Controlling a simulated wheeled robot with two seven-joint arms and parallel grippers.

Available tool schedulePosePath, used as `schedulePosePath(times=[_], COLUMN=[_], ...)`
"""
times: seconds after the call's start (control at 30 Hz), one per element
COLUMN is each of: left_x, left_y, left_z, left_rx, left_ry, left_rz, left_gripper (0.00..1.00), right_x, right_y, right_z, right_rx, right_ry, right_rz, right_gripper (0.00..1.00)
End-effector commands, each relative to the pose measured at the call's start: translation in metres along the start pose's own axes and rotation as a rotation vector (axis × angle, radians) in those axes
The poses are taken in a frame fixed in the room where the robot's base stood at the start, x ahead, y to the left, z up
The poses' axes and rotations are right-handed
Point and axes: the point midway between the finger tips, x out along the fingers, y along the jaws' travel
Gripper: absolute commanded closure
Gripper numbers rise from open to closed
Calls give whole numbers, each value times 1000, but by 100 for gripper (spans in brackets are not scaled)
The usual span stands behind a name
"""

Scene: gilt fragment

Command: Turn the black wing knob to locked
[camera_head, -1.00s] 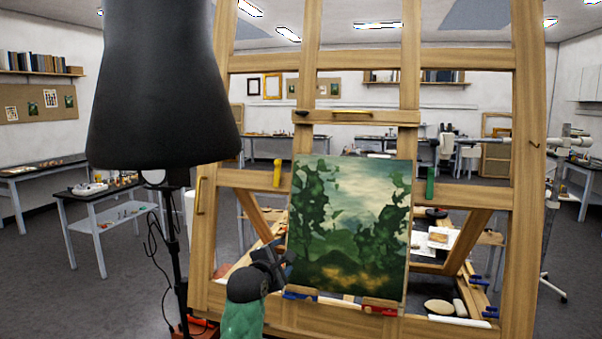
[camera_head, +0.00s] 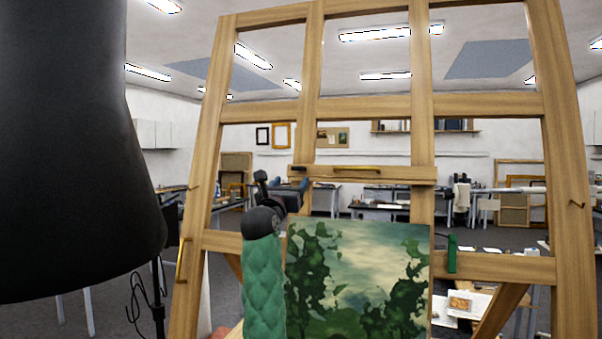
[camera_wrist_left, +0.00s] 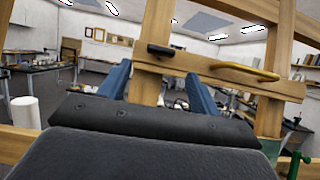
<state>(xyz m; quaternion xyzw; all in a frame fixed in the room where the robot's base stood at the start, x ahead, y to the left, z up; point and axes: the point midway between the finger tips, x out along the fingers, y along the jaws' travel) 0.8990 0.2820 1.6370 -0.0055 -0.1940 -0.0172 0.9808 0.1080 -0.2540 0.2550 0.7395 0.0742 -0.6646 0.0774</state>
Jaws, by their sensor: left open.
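The black wing knob (camera_head: 298,170) sits at the left end of the easel's upper wooden crossbar (camera_head: 400,175). It also shows in the left wrist view (camera_wrist_left: 160,51), with its wing lying roughly along the bar. My left gripper (camera_head: 285,186) is raised just below and left of the knob, apart from it. In the left wrist view its two blue fingers (camera_wrist_left: 157,72) are spread, empty, and the knob shows beyond and between them, slightly above the tips. Any lock marking is too small to read. My right gripper is not in view.
A green painting (camera_head: 365,275) stands on the easel below the crossbar. A brass handle (camera_head: 355,169) is on the same bar, right of the knob. A green peg (camera_head: 452,252) is on the right rail. A large black lamp shade (camera_head: 70,150) fills the left side.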

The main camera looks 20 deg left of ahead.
Motion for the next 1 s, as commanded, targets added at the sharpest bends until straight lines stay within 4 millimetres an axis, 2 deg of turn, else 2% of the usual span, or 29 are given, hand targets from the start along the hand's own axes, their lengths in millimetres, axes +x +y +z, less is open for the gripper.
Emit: schedulePosePath(times=[0.2,0.5,0.7,1.0], left_x=[23,62,72,74], left_y=[0,0,0,0], left_z=[3,2,0,-1], left_rx=[5,6,5,4], left_ry=[3,3,2,2], left_rz=[-1,1,0,0], left_gripper=[36,36,36,36], right_x=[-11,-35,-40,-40], right_y=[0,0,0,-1], right_z=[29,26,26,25], right_rx=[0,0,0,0], right_ry=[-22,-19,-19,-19], right_rz=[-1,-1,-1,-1], right_gripper=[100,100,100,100])
